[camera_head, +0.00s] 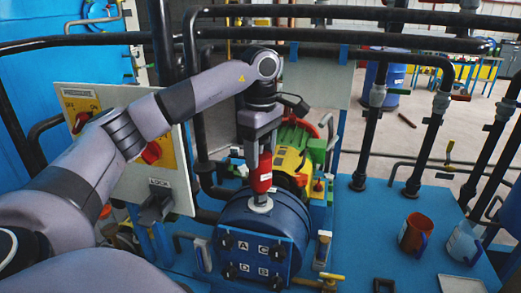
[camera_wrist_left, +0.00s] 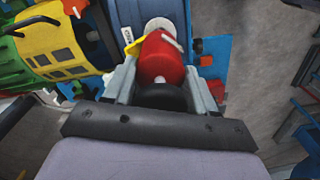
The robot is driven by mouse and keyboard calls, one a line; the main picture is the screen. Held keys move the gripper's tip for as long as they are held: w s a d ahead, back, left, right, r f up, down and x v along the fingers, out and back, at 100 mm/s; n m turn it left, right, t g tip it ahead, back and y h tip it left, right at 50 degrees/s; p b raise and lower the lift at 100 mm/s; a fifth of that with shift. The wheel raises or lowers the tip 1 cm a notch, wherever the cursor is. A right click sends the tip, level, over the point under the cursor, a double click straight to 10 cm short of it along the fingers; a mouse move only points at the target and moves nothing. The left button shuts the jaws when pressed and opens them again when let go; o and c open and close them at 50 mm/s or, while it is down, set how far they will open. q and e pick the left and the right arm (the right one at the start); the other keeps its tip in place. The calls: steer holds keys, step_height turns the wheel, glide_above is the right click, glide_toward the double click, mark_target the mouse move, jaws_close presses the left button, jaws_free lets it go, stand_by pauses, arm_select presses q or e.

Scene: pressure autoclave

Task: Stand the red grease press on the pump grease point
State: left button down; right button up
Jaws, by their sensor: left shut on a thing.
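The red grease press (camera_head: 262,172) is upright between the fingers of my left gripper (camera_head: 260,152) in the head view. My left gripper is shut on it. Its lower end is over the top of the blue pump drum (camera_head: 262,226), at a pale round spot (camera_head: 260,203). I cannot tell whether it touches there. In the left wrist view the press (camera_wrist_left: 160,60) sits between the fingers of the gripper (camera_wrist_left: 163,85), and a white round piece (camera_wrist_left: 157,25) shows past its end. My right gripper is not in view.
A yellow and green motor (camera_head: 292,145) stands behind the drum. The drum's front plate (camera_head: 254,262) carries labels A, B, C and D. A red mug (camera_head: 414,234) and a white-blue mug (camera_head: 463,243) stand on the blue deck (camera_head: 365,225). Black pipes run overhead and at right.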

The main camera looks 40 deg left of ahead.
arm_select(q)
steer(key=shift+f, duration=0.35)
steer(key=shift+c, duration=1.3)
jaws_free()
step_height(320, 180, up, 7)
steer(key=shift+r+p, duration=0.15)
steer(key=shift+p, duration=0.2)
steer(key=shift+d, duration=0.1)
